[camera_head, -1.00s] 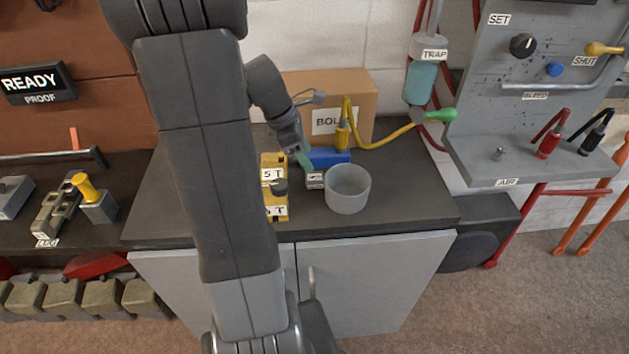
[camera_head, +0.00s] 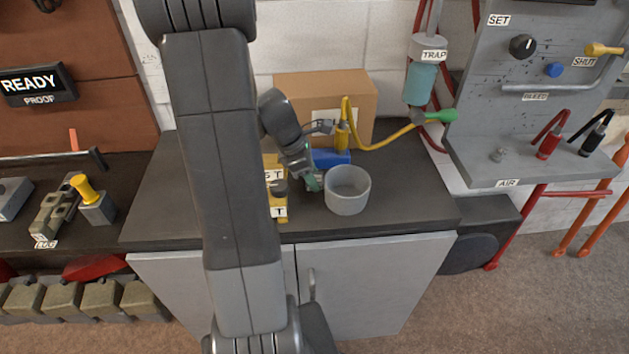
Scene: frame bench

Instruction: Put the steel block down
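I cannot make out the steel block as a separate thing; the small labelled metal block seen earlier at this spot is hidden at or behind the fingertips. I cannot tell whether the fingers are open or shut on it.
A blue item (camera_head: 330,158) lies behind the cup. A cardboard box (camera_head: 355,95) stands at the back, with a yellow hose (camera_head: 385,139) in front. The bench right of the cup is clear. A yellow-knobbed tool (camera_head: 90,200) stands on the left bench.

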